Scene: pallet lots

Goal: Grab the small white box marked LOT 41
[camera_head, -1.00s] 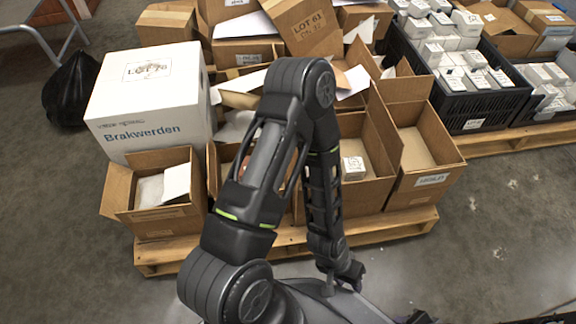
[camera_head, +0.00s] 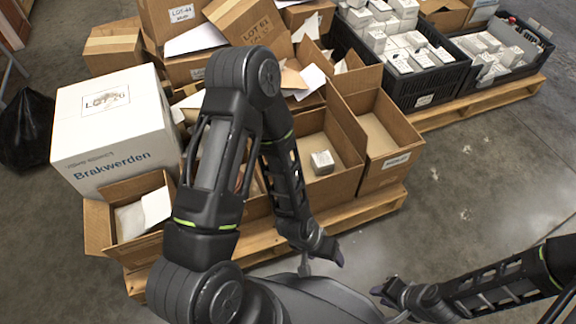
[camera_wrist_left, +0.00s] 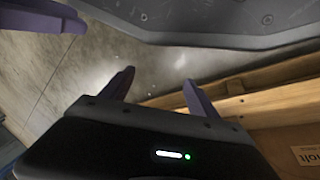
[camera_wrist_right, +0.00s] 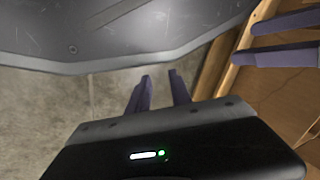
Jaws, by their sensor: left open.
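A small white box (camera_head: 322,162) sits in an open brown carton (camera_head: 345,180) on the front pallet in the head view. Its marking is too small to read. Several other small white boxes (camera_head: 405,58) stand in a black crate at the back right. My left gripper (camera_head: 322,262) is open and empty, in front of the pallet and below the carton; its fingers also show in the left wrist view (camera_wrist_left: 158,82). My right gripper (camera_head: 386,302) is in front of the pallet, further right, with a narrow gap between its empty fingers in the right wrist view (camera_wrist_right: 160,80).
A large white Brakwerden box (camera_head: 115,150) stands at the left of the wooden pallet (camera_head: 375,208). Several open cartons crowd the pallet. Black crates (camera_head: 440,84) stand on another pallet behind. A black bag (camera_head: 25,125) lies far left. Concrete floor at right is clear.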

